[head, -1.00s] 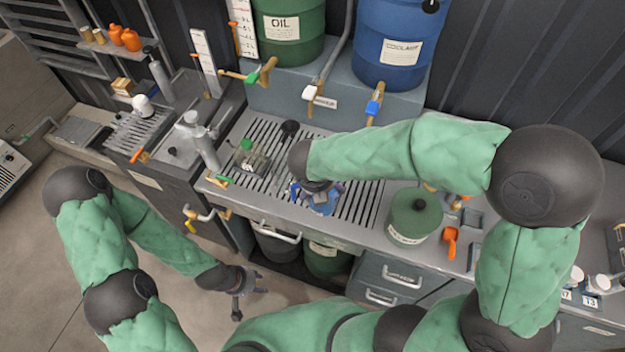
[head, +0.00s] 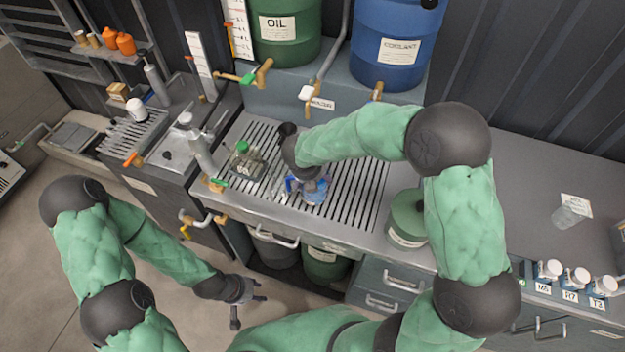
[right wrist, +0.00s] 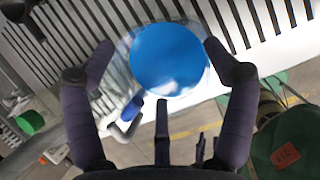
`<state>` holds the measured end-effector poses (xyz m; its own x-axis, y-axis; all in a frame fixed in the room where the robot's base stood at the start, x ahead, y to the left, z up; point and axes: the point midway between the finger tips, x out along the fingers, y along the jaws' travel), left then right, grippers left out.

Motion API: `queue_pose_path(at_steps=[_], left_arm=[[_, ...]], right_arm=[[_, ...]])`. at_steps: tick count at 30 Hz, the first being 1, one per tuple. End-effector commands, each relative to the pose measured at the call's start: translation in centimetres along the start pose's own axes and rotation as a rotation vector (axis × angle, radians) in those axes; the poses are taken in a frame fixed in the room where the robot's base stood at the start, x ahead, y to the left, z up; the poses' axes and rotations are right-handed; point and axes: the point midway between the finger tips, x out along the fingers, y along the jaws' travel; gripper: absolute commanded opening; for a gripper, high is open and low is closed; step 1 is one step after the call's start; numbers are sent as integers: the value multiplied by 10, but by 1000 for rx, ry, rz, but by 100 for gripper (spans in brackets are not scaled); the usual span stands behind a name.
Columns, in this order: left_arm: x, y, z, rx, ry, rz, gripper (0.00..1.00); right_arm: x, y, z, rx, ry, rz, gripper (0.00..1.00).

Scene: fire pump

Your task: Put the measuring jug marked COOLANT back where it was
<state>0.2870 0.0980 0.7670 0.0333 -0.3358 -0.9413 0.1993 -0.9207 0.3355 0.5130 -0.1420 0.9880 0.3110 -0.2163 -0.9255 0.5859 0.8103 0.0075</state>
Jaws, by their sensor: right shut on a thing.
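The measuring jug (head: 313,192) is clear and holds blue liquid. It is over the slotted drain grate (head: 360,195) of the bench, and I cannot tell whether its base touches the slats. My right gripper (head: 308,178) comes from above and is shut on it. In the right wrist view the round blue liquid surface (right wrist: 168,57) shows between the fingers of that gripper (right wrist: 160,65). The COOLANT marking on the jug is not readable. My left gripper (head: 243,298) hangs empty and open over the floor in front of the bench.
The OIL drum (head: 285,30) and blue COOLANT drum (head: 395,45) stand behind, with taps above the grate. The right bench top (head: 530,185) has free room.

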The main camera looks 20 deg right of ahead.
Motion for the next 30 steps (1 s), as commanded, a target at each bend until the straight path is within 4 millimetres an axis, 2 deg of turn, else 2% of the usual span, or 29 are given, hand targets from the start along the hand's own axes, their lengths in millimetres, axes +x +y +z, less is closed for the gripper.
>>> queue_pose_path(at_steps=[1, 3, 14, 15, 16, 17, 30], left_arm=[[5, -2, 0, 0, 0, 0, 40], [6, -2, 0, 0, 0, 0, 40], [7, -2, 0, 0, 0, 0, 40], [7, -2, 0, 0, 0, 0, 40], [7, -2, 0, 0, 0, 0, 40], [6, -2, 0, 0, 0, 0, 40], [4, -1, 0, 0, 0, 0, 40]], right_arm=[[8, 0, -3, 1, -1, 0, 26], [12, 0, -4, 2, -2, 2, 26], [14, 0, -5, 2, -3, 2, 26], [16, 0, -6, 0, 0, 0, 88], [15, 0, -6, 0, 0, 0, 96], [15, 0, -6, 0, 0, 0, 100], [11, 0, -5, 1, -1, 1, 100]])
